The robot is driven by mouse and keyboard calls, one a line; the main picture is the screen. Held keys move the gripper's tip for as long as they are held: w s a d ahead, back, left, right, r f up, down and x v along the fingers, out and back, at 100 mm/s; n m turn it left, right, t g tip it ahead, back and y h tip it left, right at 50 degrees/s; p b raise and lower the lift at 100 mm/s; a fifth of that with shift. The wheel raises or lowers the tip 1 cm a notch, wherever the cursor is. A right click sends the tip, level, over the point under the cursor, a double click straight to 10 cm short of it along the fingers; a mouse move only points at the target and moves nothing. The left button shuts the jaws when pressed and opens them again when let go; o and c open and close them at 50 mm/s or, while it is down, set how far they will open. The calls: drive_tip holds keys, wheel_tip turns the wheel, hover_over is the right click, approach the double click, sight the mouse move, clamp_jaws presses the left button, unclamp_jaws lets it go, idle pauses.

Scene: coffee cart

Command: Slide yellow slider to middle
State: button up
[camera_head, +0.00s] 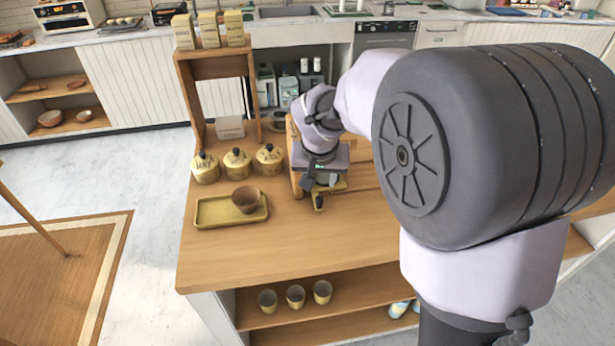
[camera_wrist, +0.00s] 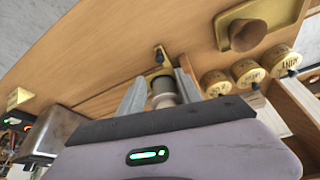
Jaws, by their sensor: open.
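A yellow piece with a dark knob, which looks like the yellow slider (camera_head: 331,187), shows just below my gripper on the wooden counter; it also shows in the wrist view (camera_wrist: 153,74). My gripper (camera_head: 320,184) is over it, pointing down, and hides much of it. In the wrist view my gripper (camera_wrist: 161,82) is open, with one finger on each side of a pale, short cylinder (camera_wrist: 163,91) close to the yellow piece. I cannot tell whether the fingers touch either one. The slider's track and its ends are mostly hidden.
A yellow tray (camera_head: 215,213) holding a brown bowl (camera_head: 245,199) lies to the left. Several yellow jars stand behind it, near a wooden shelf (camera_head: 187,85). A metal appliance (camera_wrist: 52,133) is at the wrist view's left. The counter's front (camera_head: 260,250) is clear.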

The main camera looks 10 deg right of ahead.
sight(319, 198)
drive_tip(key=b+x, duration=0.4)
drive_tip(key=x, duration=1)
drive_tip(key=shift+w+f, duration=0.1)
clamp_jaws()
idle(0.7)
